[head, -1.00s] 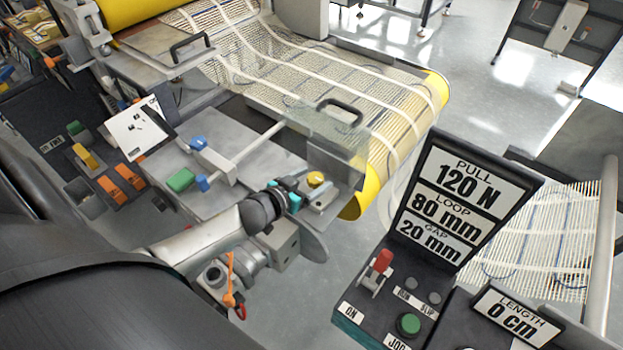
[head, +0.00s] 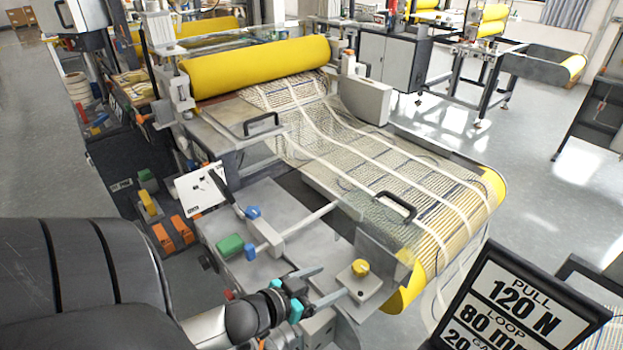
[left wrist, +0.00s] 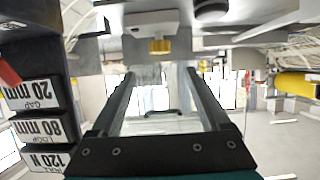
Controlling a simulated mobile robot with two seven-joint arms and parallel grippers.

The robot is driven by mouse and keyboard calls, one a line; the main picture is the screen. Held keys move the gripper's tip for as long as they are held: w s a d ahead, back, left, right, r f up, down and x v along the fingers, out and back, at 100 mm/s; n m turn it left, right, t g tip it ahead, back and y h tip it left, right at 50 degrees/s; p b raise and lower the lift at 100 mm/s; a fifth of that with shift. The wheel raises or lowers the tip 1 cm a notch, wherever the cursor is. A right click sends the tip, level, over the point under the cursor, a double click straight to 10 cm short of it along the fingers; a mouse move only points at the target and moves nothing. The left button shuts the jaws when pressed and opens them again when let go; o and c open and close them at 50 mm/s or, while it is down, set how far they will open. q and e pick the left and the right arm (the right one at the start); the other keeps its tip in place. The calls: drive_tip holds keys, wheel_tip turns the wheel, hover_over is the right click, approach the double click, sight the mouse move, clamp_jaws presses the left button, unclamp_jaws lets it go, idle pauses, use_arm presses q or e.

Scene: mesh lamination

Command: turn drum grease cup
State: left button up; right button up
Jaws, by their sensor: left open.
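A yellow round cap (head: 360,267) sits on a grey block at the near end of the machine, beside the belt. It looks like the grease cup, though no label on it can be read. My left gripper (head: 335,280) is open and empty, its fingers pointing at the cap from the left, apart from it. In the left wrist view the yellow cap (left wrist: 159,46) lies beyond the fingertips, roughly centred between the two fingers (left wrist: 160,72). My right gripper is not in view.
A yellow drum (head: 255,68) lies across the machine above the mesh (head: 385,175). A green block (head: 230,245) and blue knobs (head: 253,212) are on the grey plate left of the gripper. A sign panel (head: 515,305) stands at the lower right.

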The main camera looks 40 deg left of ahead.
use_arm(q)
drive_tip(key=v, duration=0.4)
drive_tip(key=shift+w+d, duration=0.1)
drive_tip(key=shift+w, duration=0.05)
idle(0.6)
